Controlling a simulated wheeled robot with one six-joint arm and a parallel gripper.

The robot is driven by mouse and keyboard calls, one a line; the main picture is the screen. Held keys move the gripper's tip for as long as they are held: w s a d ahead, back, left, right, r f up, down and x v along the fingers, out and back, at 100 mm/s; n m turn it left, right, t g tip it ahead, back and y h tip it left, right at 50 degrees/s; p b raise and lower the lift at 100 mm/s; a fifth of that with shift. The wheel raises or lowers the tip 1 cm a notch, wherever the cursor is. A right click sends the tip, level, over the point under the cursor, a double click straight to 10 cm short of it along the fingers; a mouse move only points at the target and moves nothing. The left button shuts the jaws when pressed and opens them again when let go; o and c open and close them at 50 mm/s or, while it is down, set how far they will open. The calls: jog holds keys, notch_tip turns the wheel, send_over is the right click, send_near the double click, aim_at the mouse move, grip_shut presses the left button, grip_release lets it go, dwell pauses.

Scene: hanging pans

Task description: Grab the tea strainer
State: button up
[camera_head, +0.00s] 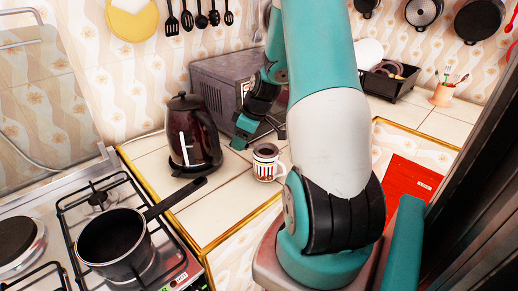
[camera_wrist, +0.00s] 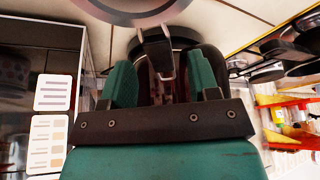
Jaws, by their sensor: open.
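I cannot make out the tea strainer for sure in either view. A grey, rounded metal thing hangs on the wall beside my arm in the head view, partly hidden, and I cannot tell what it is. My gripper (camera_head: 243,135) is open over the counter, right of the dark red kettle (camera_head: 196,140) and behind the striped mug (camera_head: 266,163). In the wrist view, the green fingers of my gripper (camera_wrist: 162,84) stand apart. A dark reddish thing, perhaps the kettle, shows between and behind them; I see nothing clearly held.
A grey microwave (camera_head: 216,88) stands behind the kettle. A black pan (camera_head: 112,244) sits on the stove at front left, its handle pointing toward the kettle. Black utensils (camera_head: 201,20) and pans (camera_head: 478,20) hang on the wall. A dark rack (camera_head: 388,84) stands at back right.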

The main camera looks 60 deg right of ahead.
jog(key=shift+x, duration=1.45)
jog(key=shift+a, duration=0.1)
jog(key=c, duration=1)
jog(key=shift+r, duration=0.1)
